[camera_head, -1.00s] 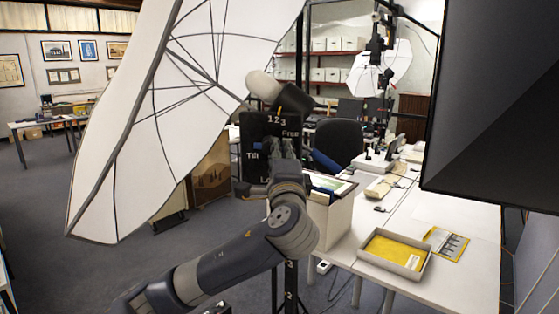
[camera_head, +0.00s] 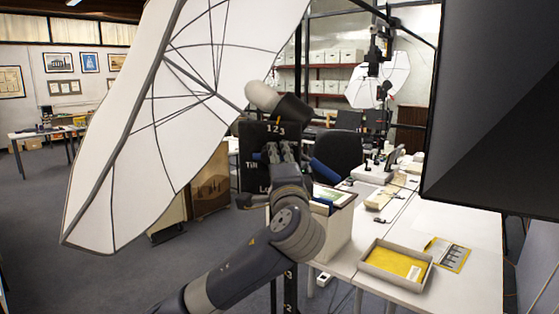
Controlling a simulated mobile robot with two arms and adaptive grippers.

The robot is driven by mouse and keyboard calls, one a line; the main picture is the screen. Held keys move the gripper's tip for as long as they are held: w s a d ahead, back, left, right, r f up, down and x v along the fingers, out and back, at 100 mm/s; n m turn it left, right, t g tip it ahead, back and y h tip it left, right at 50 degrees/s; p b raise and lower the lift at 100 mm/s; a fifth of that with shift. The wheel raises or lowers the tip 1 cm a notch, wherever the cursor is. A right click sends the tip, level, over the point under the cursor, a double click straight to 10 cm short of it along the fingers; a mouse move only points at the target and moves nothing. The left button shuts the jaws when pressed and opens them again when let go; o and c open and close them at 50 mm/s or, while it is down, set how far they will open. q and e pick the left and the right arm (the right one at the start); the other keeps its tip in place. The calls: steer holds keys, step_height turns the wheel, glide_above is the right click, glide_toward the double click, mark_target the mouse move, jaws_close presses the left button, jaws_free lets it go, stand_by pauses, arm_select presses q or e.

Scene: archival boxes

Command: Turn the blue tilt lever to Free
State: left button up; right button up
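A dark control panel (camera_head: 253,148) stands in the middle, below the white umbrella. It bears "1 2 3" at the top, "Tilt" at the left and part of "Lo…" lower down. A blue bar (camera_head: 325,171), which looks like the tilt lever, sticks out right of the panel; its inner end is hidden behind my gripper. My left gripper (camera_head: 280,150) points up in front of the panel and covers its right part, where "Free" is not visible. Whether its fingers touch the lever, or are open or shut, cannot be told. My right gripper is not in view.
The white umbrella (camera_head: 150,120) fills the left, and a dark softbox (camera_head: 495,110) the upper right. A white table (camera_head: 455,285) at the right holds a tray (camera_head: 396,265) with a yellow folder. A white box (camera_head: 335,230) stands right of my arm.

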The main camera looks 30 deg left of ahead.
arm_select(q)
steer(key=v, duration=1.2)
steer(key=shift+w, duration=0.1)
